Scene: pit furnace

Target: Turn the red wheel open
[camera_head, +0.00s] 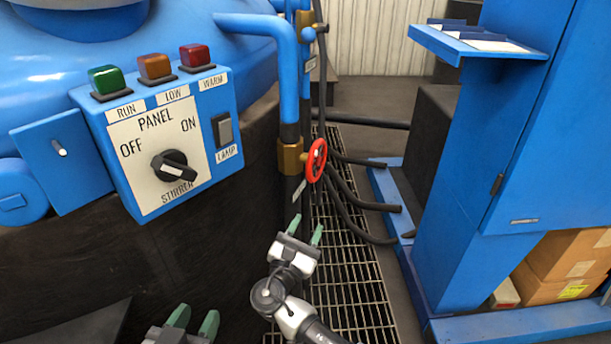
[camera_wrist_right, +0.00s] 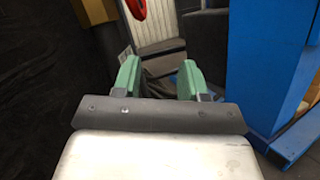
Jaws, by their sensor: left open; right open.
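The red wheel (camera_head: 316,160) is a small handwheel on a brass valve (camera_head: 291,157) on the vertical pipe, right of the control panel. Part of the red wheel (camera_wrist_right: 137,8) also shows at the top of the right wrist view, cut off by the frame edge. My right gripper (camera_head: 306,228) is below the wheel, apart from it, with its green fingers apart and nothing between them. These fingers also show in the right wrist view (camera_wrist_right: 158,78). My left gripper (camera_head: 194,319) is at the bottom edge, open and empty, far below the panel.
The blue control panel (camera_head: 165,140) with a black knob and coloured lamps stands at left. Black hoses (camera_head: 350,205) run over the floor grating (camera_head: 345,280). A blue cabinet (camera_head: 520,130) with a shelf (camera_head: 478,45) stands at right, with cardboard boxes (camera_head: 565,268) beneath it.

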